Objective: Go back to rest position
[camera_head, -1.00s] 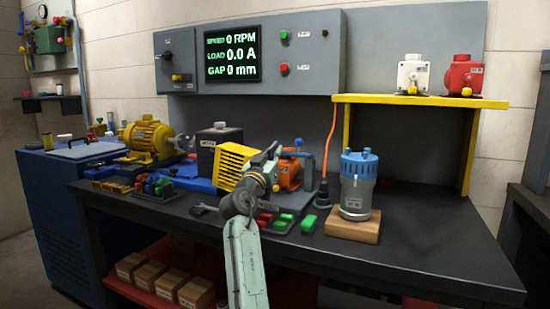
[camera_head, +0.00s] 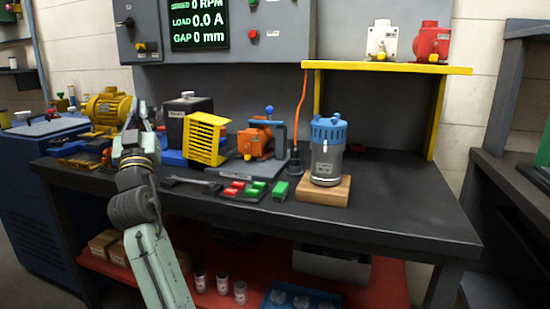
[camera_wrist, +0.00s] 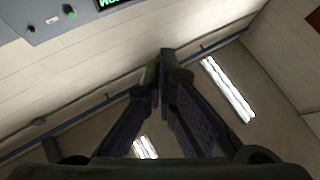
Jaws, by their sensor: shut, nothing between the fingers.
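My gripper (camera_wrist: 163,62) is shut and empty in the wrist view, its fingertips meeting against a view of wall and ceiling. In the head view my gripper (camera_head: 143,112) points upward at the left, in front of the bench. It appears in front of the area between the yellow motor (camera_head: 108,107) and the black box with a label (camera_head: 187,117). Whether it touches anything there I cannot tell, but the wrist view shows no object close to the fingers.
The dark bench (camera_head: 400,205) holds a yellow guard (camera_head: 206,138), an orange motor (camera_head: 255,142), red and green tagged blocks, and a blue-topped pump (camera_head: 327,150) on a wooden block. A yellow shelf (camera_head: 390,67) carries a white and a red unit. The bench's right part is clear.

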